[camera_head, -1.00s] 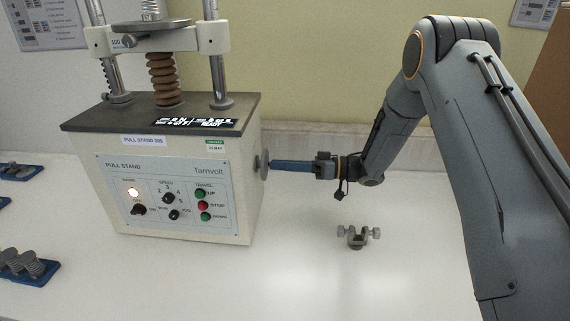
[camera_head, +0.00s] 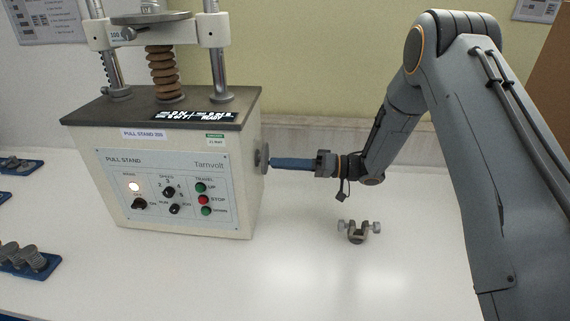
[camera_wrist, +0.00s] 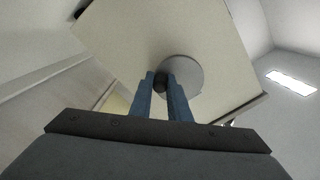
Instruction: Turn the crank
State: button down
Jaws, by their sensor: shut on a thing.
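The crank is a grey disc (camera_head: 262,158) on the right side wall of the white pull stand (camera_head: 185,190). In the wrist view the disc (camera_wrist: 187,72) shows round and pale, with a small dark knob (camera_wrist: 160,82) at its left edge. My gripper (camera_head: 271,163) reaches in from the right, its blue fingers level and pointing at the disc. In the wrist view my gripper (camera_wrist: 161,84) has one finger on each side of the knob and is shut on it. The knob is hidden behind the fingers in the head view.
A small metal clamp (camera_head: 358,231) lies on the white bench below my gripper. Blue trays (camera_head: 30,262) with grey parts stand at the left edge. The wall is behind my arm. The bench right of the stand is otherwise clear.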

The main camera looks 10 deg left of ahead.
jog(key=c, duration=1.7)
grip_release()
jog(key=shift+o, duration=0.2)
jog(key=d+b, duration=0.2)
jog(key=d, duration=0.5)
jog(key=shift+w+d, duration=0.2)
jog(key=shift+d, duration=0.15)
